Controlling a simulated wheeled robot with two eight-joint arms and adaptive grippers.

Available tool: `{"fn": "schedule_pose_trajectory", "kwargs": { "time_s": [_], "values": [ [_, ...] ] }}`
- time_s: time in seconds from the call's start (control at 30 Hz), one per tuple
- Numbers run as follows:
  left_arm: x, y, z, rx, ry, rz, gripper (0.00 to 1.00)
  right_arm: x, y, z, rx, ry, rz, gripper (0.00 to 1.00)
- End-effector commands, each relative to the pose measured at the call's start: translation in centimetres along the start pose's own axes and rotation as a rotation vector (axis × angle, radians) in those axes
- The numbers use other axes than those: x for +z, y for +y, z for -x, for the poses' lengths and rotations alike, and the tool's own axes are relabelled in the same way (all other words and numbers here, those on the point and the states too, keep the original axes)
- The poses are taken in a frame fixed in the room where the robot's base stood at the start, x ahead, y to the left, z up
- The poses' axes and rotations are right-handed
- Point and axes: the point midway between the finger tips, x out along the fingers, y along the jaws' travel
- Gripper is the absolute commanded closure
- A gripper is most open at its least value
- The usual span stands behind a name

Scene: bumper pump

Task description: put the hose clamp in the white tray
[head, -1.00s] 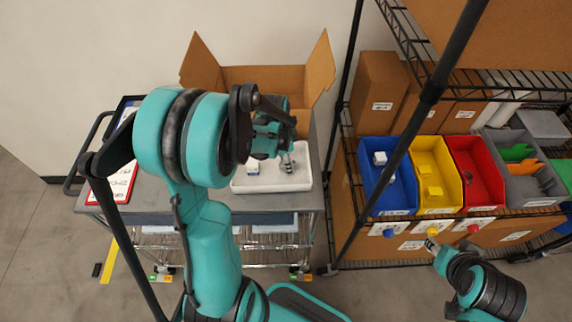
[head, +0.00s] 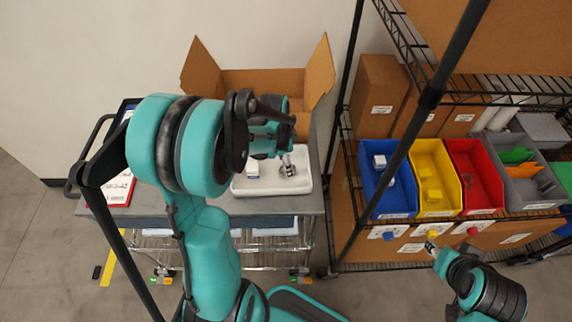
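The white tray (head: 303,182) lies on the grey cart top. A small metallic ring-like thing, which looks like the hose clamp (head: 289,171), is in the right part of the tray. My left gripper (head: 286,159) is right above it, pointing down into the tray. My own wrist hides most of the fingers, so I cannot tell whether they touch the clamp or are open. My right gripper (head: 431,246) is low at the right, in front of the bin shelf and far from the tray. Its fingers are too small to read.
A small white box (head: 252,170) sits in the tray's left part. An open cardboard box (head: 262,78) stands behind the tray. Blue (head: 373,206), yellow (head: 441,206), red (head: 478,197) and grey (head: 532,197) bins fill the shelf at right, behind a black post.

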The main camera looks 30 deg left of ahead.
Motion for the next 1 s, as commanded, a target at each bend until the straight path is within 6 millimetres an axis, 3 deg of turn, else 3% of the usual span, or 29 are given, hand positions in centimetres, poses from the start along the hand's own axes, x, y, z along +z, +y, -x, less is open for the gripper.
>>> {"fn": "schedule_pose_trajectory", "kwargs": {
  "time_s": [0.1, 0.3, 0.63, 0.77, 1.0],
  "values": [
    [0.0, 0.0, 3.2, 0.000, 0.000, 0.001, 0.42, -0.8, 0.0, 1.1, 0.000, 0.000, 0.000, 0.60],
    [0.0, 0.1, 7.4, 0.000, 0.000, 0.000, 0.42, -1.5, 0.0, 2.1, 0.000, 0.000, 0.000, 0.60],
    [-0.2, 0.8, 10.8, -0.018, 0.007, 0.026, 0.42, -1.9, 0.0, 2.6, 0.000, 0.000, 0.000, 0.60],
    [-0.9, 3.5, 12.5, -0.086, 0.042, 0.125, 0.42, -1.8, 0.0, 2.6, 0.000, 0.000, 0.000, 0.60],
    [-1.7, 10.4, 15.3, -0.235, 0.226, 0.424, 0.42, -1.8, 0.0, 2.6, 0.000, 0.000, 0.000, 0.60]
  ]
}}
